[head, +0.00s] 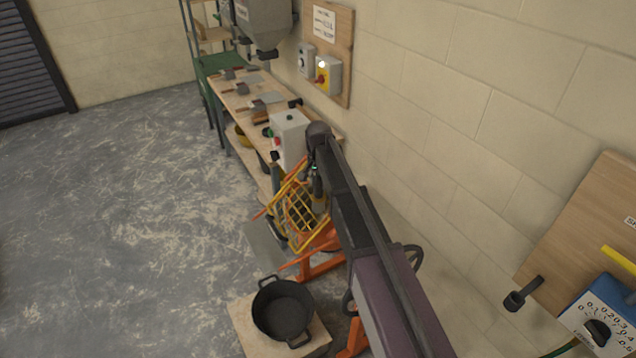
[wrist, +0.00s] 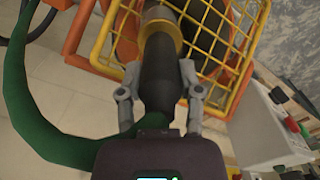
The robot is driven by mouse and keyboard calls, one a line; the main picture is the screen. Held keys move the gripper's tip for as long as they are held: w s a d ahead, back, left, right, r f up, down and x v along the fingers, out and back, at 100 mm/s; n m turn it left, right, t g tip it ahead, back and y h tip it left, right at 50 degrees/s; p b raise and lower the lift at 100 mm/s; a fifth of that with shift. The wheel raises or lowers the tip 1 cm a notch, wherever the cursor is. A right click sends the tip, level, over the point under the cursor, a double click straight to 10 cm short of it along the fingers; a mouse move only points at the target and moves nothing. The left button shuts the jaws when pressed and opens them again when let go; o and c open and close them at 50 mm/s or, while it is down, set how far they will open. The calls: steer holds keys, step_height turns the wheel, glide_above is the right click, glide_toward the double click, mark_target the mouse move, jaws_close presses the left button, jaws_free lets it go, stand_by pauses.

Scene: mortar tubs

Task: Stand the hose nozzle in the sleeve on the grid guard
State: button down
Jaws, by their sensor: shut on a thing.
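My gripper (wrist: 160,97) is shut on the hose nozzle (wrist: 158,68), a black tapered body with a brass-coloured collar and a grey end at the top of the wrist view. A green hose (wrist: 22,100) curves around the left and runs to the nozzle's near end. The yellow grid guard (wrist: 225,45) lies beyond and to the right of the nozzle. In the head view the grid guard (head: 300,212) sits on an orange machine, partly behind my arm. I cannot make out the sleeve, or whether the nozzle touches the guard.
A black tub (head: 284,310) stands on a board on the floor in front of the machine. A workbench (head: 232,97) with trowels and a grey control box (head: 289,138) lies behind. The wall is close on the right. The floor on the left is clear.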

steer(key=shift+c, duration=0.9)
jaws_free()
steer(key=shift+r, duration=0.15)
